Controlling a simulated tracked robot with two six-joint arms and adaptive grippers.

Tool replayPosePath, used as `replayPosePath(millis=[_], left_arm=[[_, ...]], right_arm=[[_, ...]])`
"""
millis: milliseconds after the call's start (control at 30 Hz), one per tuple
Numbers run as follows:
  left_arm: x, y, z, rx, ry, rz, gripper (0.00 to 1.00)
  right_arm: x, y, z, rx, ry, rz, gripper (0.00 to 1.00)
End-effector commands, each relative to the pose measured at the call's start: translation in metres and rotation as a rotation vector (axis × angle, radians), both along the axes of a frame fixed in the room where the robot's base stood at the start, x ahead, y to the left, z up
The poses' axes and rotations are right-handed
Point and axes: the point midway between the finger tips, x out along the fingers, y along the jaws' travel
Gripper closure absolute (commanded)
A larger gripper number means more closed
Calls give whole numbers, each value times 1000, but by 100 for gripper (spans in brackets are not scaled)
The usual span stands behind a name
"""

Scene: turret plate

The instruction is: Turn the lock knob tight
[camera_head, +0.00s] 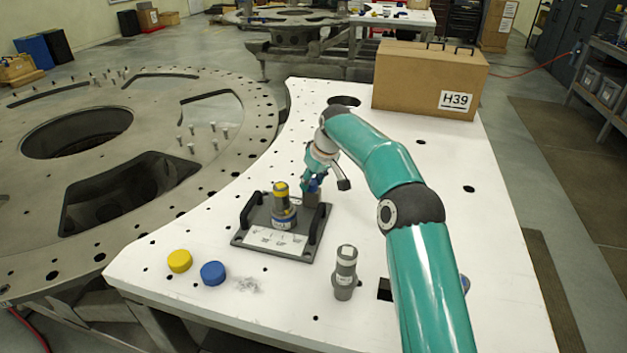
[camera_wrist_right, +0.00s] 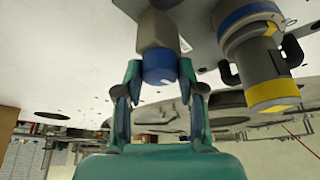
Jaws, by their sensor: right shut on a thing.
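The lock knob is a small blue cap (camera_wrist_right: 159,66) on a grey block (camera_wrist_right: 156,30), seen in the right wrist view. In the head view the block (camera_head: 311,198) stands at the back right of a dark grey fixture plate (camera_head: 252,240). My right gripper (camera_wrist_right: 160,76) has one finger on each side of the blue knob and is shut on it. In the head view this gripper (camera_head: 312,183) comes down from above and hides most of the knob. A grey cylinder with blue and yellow bands (camera_head: 283,208) stands upright on the plate beside the block. My left gripper is out of view.
Black handles (camera_head: 316,223) rise at both sides of the plate. A yellow cap (camera_head: 179,261), a blue cap (camera_head: 213,273) and a grey cylinder (camera_head: 345,273) are on the white table in front. A cardboard box (camera_head: 425,82) stands at the back right.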

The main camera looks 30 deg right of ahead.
Motion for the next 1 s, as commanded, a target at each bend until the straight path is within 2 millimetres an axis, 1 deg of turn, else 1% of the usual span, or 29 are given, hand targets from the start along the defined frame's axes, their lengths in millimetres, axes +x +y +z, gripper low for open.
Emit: replayPosePath(millis=[67, 333, 600, 633, 733, 767, 1000], left_arm=[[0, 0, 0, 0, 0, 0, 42], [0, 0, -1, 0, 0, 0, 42], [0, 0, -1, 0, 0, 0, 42], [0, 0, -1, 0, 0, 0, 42], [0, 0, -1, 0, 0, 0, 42], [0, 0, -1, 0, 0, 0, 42], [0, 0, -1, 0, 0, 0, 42]], right_arm=[[0, 0, 0, 1, 0, -8, 96], [0, 1, 1, 0, 0, -129, 96], [0, 0, 1, 1, -3, -136, 96], [0, 0, 1, 1, -3, -136, 56], [0, 0, 1, 1, -3, -136, 40], [0, 0, 1, 1, -2, -136, 36], [0, -1, 1, 0, -1, -136, 36]])
